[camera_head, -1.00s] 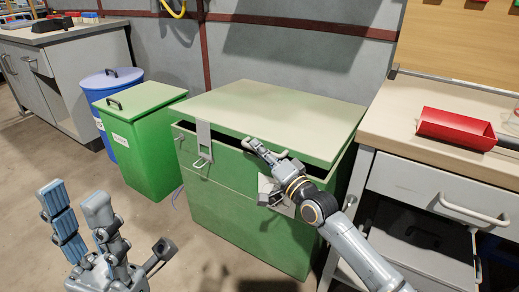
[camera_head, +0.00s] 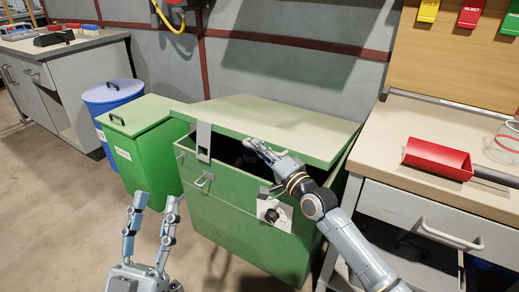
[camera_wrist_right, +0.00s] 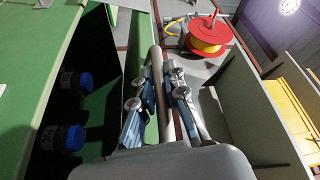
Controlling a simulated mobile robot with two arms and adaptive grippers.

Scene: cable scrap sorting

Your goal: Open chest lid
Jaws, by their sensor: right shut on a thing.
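The green chest (camera_head: 235,215) stands in the middle of the head view. Its pale green lid (camera_head: 285,122) is tilted up at the front, with a dark gap under its front edge. My right gripper (camera_head: 262,150) is at the lid's front edge. In the right wrist view its fingers (camera_wrist_right: 160,100) are shut on the bar-shaped lid handle (camera_wrist_right: 156,60). A metal hasp (camera_head: 204,141) hangs from the lid's front left, clear of the staple below. My left gripper (camera_head: 153,203) is open and empty, in front of the chest and apart from it.
A smaller green bin (camera_head: 145,150) and a blue drum (camera_head: 110,95) stand left of the chest. A workbench (camera_head: 400,150) with a red scoop (camera_head: 437,158) is close on the right. Blue-capped containers (camera_wrist_right: 75,138) show inside the chest. Floor at left is clear.

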